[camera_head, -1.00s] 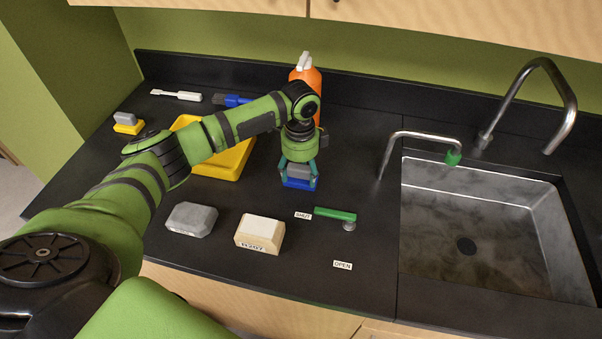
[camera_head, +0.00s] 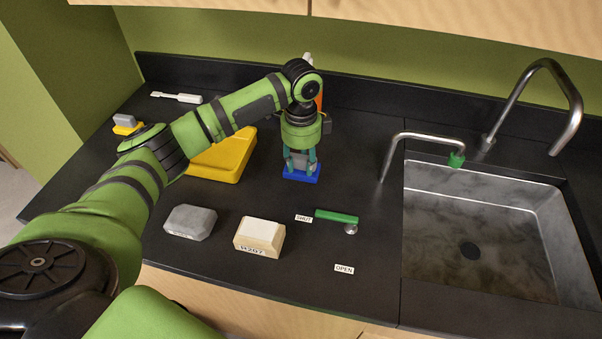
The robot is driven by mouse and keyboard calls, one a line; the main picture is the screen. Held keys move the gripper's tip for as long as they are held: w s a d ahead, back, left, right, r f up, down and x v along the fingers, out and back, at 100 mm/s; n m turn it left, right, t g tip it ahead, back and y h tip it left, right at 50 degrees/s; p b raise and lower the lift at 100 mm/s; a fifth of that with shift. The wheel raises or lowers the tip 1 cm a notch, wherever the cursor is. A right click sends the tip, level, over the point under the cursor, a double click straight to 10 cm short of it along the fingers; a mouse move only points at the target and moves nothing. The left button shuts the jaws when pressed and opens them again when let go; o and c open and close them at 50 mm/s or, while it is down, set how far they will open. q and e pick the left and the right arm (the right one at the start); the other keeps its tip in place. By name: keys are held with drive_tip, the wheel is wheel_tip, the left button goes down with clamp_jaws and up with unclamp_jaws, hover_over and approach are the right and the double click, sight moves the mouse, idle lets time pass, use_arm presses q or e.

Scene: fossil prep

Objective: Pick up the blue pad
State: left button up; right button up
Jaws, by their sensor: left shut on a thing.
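The blue pad (camera_head: 301,176) has a flat blue base and a grey grip block on top. It is in the middle of the counter, left of the sink. My left gripper (camera_head: 301,163) points down and is shut on the pad's grey block. The fingers hide part of the block. I cannot tell whether the base is clear of the counter. My right gripper is not in view.
A yellow tray (camera_head: 222,170) lies behind my left arm. A grey block (camera_head: 190,222) and a cream block (camera_head: 259,236) sit at the front. A green-handled lever (camera_head: 337,216) and the sink (camera_head: 478,215) are to the right. An orange bottle (camera_head: 319,99) stands behind the gripper.

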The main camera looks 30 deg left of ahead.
use_arm(q)
drive_tip(key=d+r+b, duration=0.3)
drive_tip(key=d+r, duration=0.3)
drive_tip(key=d, duration=0.5)
drive_tip(key=shift+s+d+r, duration=0.15)
drive_tip(key=shift+d+r, duration=0.2)
drive_tip(key=shift+r, duration=0.05)
